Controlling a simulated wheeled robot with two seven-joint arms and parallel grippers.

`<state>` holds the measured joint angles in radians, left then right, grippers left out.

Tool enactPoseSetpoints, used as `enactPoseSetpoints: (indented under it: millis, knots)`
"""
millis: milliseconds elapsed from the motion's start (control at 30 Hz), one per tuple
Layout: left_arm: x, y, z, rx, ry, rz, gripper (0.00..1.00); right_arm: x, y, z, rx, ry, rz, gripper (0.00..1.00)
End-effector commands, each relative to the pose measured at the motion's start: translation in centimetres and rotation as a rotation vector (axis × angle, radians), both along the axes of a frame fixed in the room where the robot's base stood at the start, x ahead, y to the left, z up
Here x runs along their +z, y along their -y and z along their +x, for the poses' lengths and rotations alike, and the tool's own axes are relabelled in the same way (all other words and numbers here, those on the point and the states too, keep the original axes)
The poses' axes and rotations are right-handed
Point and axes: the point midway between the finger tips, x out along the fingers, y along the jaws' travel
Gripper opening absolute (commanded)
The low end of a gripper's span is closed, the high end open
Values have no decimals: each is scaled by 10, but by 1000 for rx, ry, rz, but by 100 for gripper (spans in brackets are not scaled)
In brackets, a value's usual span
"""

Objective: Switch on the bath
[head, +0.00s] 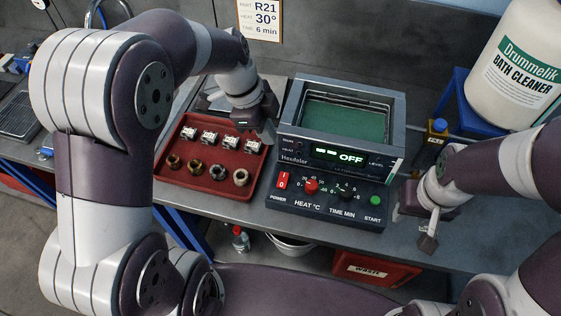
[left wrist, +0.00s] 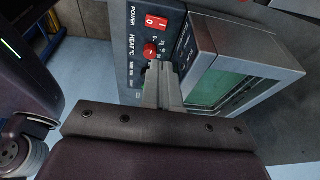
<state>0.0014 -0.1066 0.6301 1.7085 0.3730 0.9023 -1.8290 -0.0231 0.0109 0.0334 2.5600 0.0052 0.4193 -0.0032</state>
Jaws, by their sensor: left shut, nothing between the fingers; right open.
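The bath (head: 345,117) stands on the bench with greenish liquid in its tank, and its display reads OFF. Its front panel (head: 327,205) carries a red POWER rocker switch (head: 283,181) marked I and 0, a red HEAT knob (head: 311,186), a black TIME knob (head: 346,193) and a green START button (head: 375,201). My left gripper (head: 268,134) is shut and empty, above the right edge of the red tray, left of the bath. In the left wrist view its fingers (left wrist: 163,85) appear in front of the panel, near the HEAT knob (left wrist: 150,50); the switch (left wrist: 157,22) is beyond. My right gripper (head: 427,238) is open, right of the panel.
A red tray (head: 205,183) holds several metal clamps and several rings, left of the bath. A Drummelik bath cleaner container (head: 515,65) stands on a blue stand at the back right. A sign (head: 261,20) reads R21, 30°, 6 min.

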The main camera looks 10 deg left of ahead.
Motion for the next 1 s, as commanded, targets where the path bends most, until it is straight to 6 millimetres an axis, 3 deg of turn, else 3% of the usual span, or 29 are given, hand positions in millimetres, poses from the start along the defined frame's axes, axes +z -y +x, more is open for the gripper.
enactPoseSetpoints:
  millis: [233,700,1000]
  knots:
    - [-20,7,0,0,-6,-1,0,6,0,0,0,0,0,43]
    - [-112,29,6,2,-5,1,0,26,0,0,0,0,0,43]
    - [-135,29,9,0,-1,0,0,29,0,0,0,0,0,43]
